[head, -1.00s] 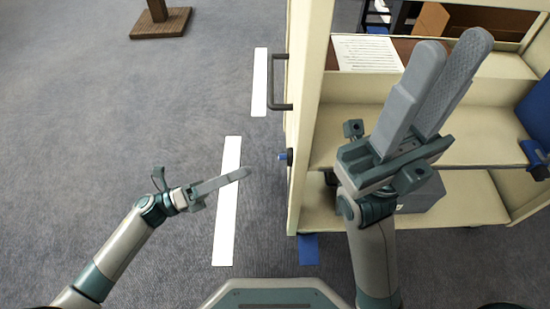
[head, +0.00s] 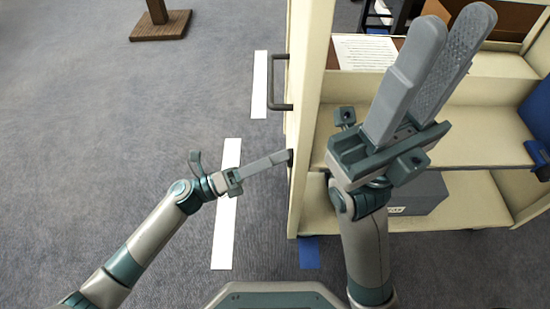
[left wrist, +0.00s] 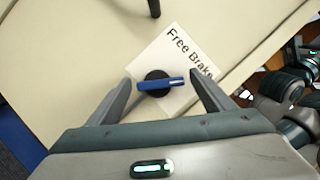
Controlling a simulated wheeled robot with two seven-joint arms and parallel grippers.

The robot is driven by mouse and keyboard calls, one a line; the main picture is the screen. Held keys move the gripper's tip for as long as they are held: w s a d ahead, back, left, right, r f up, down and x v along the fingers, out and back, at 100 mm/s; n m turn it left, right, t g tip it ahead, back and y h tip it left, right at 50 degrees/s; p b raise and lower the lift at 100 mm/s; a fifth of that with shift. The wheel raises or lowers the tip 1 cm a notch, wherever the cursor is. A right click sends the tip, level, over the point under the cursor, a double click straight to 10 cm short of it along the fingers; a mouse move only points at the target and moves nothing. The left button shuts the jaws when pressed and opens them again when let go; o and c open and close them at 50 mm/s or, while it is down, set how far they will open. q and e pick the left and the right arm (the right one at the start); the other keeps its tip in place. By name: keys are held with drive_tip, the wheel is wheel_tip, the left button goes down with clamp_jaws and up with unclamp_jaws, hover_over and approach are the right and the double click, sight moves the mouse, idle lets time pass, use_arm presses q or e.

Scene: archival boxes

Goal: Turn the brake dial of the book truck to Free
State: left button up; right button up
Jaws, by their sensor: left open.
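The brake dial (left wrist: 160,84) is a black disc with a blue bar, on a white plate (left wrist: 150,62) lettered "Free Brake". In the left wrist view the bar lies nearly level, its right end nearer the word Brake than Free. My left gripper (left wrist: 163,80) is open, its fingers either side of the dial; I cannot tell whether they touch it. In the head view my left gripper (head: 287,157) is at the side panel of the book truck (head: 308,130), and its fingers mostly hide the dial. My right gripper (head: 456,22) is raised, open and empty, in front of the shelves.
A dark handle (head: 275,94) juts from the truck's side above the dial. A grey box (head: 420,192) is on the lower shelf and a paper (head: 366,52) lies on top.

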use_arm(q)
drive_tip(key=c, duration=1)
drive_tip(key=shift+c, duration=0.2)
